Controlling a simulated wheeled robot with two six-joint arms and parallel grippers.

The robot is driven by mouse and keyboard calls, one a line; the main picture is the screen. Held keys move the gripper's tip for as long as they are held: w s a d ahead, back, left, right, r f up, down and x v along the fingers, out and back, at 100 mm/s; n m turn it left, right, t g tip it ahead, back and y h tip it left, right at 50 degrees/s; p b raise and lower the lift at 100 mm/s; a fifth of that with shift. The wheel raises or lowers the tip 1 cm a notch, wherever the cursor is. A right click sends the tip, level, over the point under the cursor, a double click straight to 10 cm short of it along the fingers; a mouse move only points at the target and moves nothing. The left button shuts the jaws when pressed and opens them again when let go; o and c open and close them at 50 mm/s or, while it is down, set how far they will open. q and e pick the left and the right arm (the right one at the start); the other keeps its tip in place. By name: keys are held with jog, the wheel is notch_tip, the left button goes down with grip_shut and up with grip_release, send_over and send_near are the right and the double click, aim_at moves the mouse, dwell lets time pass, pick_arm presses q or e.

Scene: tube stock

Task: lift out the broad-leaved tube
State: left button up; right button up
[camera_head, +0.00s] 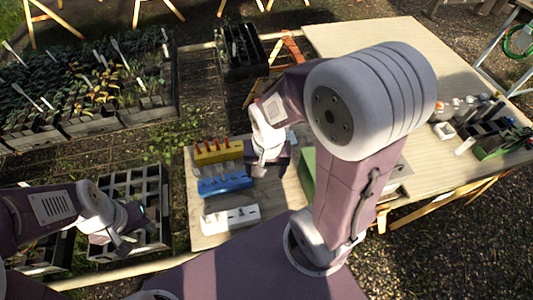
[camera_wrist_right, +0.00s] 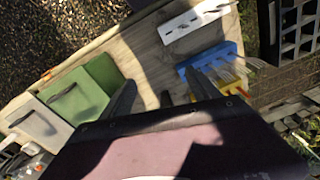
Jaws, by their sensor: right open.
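Potted plants stand in dark trays (camera_head: 92,128) at the upper left of the head view; a black crate (camera_head: 243,72) with several dark tubes stands at the top middle. I cannot tell which tube is the broad-leaved one. My left gripper (camera_head: 122,246) is over a black, mostly empty gridded crate (camera_head: 152,181) at the lower left; its jaws are too small to read. My right gripper (camera_head: 268,166) is above the wooden table, right of the yellow and blue racks. In the right wrist view its fingers (camera_wrist_right: 160,97) are apart with nothing between them.
A yellow rack (camera_head: 217,152) with red items, a blue rack (camera_head: 226,186) and a white block (camera_head: 230,218) stand at the table's left end. A green box (camera_wrist_right: 97,82) stands across from them, with bare table (camera_wrist_right: 143,62) between. My right arm hides the table's middle.

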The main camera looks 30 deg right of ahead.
jog(key=w+d+m+h+b, duration=0.1)
jog(key=w+d+m+b, duration=0.25)
jog(key=w+m, duration=0.9)
jog(key=w+d+f+m+b, duration=0.1)
jog(key=w+d+f, duration=0.1)
jog(key=f, duration=0.1)
jog(key=w+d+f+b, duration=0.1)
jog(key=w+d+f, duration=0.1)
jog(key=w+d+f+m+g, duration=0.1)
jog(key=w+d+f, duration=0.1)
jog(key=f, duration=0.1)
jog(key=shift+f+m+h+b, duration=0.3)
jog(key=shift+m+b, duration=0.05)
jog(key=shift+b, duration=0.05)
jog(key=shift+d+r, duration=0.1)
jog(key=shift+r, duration=0.05)
jog(key=f, duration=0.3)
jog(key=shift+s, duration=0.25)
jog(key=shift+w+d+f+p, duration=0.2)
jog(key=shift+f+p, duration=0.1)
jog(key=shift+f, duration=0.2)
notch_tip(320, 180, down, 4)
jog(key=shift+d+p, duration=0.1)
jog(key=shift+p, duration=0.2)
jog(key=shift+w+d+f, duration=0.1)
jog(key=shift+w+f, duration=0.05)
jog(key=shift+f, duration=0.25)
grip_shut()
